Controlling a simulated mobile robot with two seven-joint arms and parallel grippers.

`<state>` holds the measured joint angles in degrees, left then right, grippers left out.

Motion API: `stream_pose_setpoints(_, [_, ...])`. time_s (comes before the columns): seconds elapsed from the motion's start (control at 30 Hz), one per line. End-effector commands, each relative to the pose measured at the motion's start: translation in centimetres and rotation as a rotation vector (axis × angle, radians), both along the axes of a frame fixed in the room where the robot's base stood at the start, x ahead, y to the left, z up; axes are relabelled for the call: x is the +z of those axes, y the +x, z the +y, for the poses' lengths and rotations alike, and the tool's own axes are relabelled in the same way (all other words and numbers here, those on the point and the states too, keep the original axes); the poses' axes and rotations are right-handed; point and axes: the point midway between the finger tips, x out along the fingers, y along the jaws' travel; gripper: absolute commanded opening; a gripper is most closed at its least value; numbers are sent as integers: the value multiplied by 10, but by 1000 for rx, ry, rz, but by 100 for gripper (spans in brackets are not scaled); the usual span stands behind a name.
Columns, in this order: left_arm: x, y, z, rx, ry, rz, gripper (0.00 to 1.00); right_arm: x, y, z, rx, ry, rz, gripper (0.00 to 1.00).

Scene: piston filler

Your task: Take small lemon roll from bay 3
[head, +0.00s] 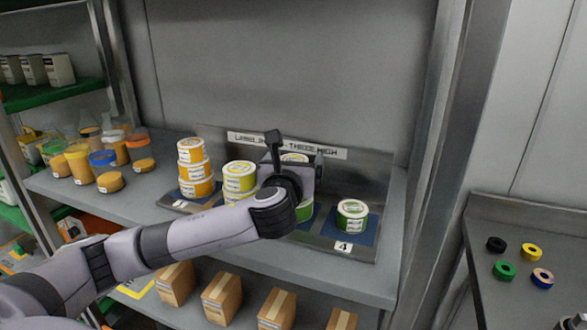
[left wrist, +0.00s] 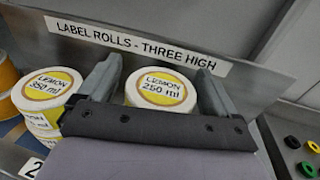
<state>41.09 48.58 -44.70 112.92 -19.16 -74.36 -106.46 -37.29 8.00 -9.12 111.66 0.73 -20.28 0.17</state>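The small lemon roll, marked "LEMON 250 ml", shows in the left wrist view (left wrist: 160,88), white-sided with a yellow-ringed top. My left gripper (head: 296,165) is open, with one finger on each side of this roll in the left wrist view (left wrist: 158,80). A gap shows at the left finger; I cannot tell whether the right finger touches. My gripper hides most of this stack; some green shows below.
A "LEMON 350 ml" stack (left wrist: 48,95) stands close on the left, with an orange-labelled stack (head: 195,170) beyond. A single green-labelled roll (head: 351,216) sits in bay 4. A sign panel (head: 375,170) stands behind. Jars (head: 110,181) crowd the shelf's left.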

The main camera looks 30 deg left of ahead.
Motion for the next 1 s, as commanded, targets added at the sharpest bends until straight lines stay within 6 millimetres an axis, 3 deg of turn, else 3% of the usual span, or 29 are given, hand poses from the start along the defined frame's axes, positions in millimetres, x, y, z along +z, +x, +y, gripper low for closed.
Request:
stream_pose_setpoints(0.03, [0,0,0,0,0,0,77,0,0,0,0,0,-1,43])
stream_pose_setpoints(0.17, [0,0,0,0,0,0,34,0,1,0,1,-1,-1,43])
stream_pose_setpoints(0.47, [1,0,0,0,0,-1,33,1,1,0,1,-1,-1,43])
stream_pose_setpoints(0.67, [16,0,0,1,-1,-5,33,2,1,0,1,0,-2,43])
stream_pose_setpoints(0.87, [56,0,0,0,-2,-10,33,7,1,0,1,0,-2,43])
stream_pose_setpoints(1.0, [100,0,0,0,-3,-12,33,11,1,0,1,0,-2,43])
